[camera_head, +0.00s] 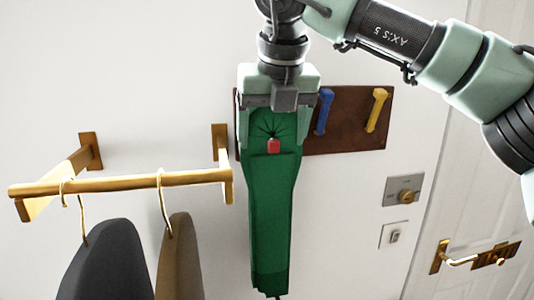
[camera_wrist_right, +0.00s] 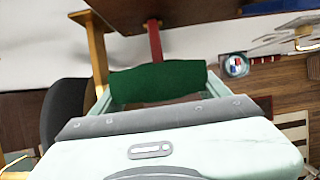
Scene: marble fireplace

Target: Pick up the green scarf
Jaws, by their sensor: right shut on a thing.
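The green scarf (camera_head: 268,205) hangs long and straight down in front of the wall in the head view. My right gripper (camera_head: 272,108) is shut on its upper end, with a finger on either side of the cloth. A red peg (camera_head: 274,146) shows at the upper part of the scarf; I cannot tell whether the scarf still rests on it. In the right wrist view the scarf (camera_wrist_right: 158,82) is a green band between the fingers, and the red peg (camera_wrist_right: 154,40) meets it from above. My left gripper is not in view.
A brown peg board (camera_head: 345,139) on the wall carries a blue peg (camera_head: 324,112) and a yellow peg (camera_head: 377,110). A brass rail (camera_head: 120,183) with two hangers and garments stands out at left. A door with a brass handle (camera_head: 460,260) is at right.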

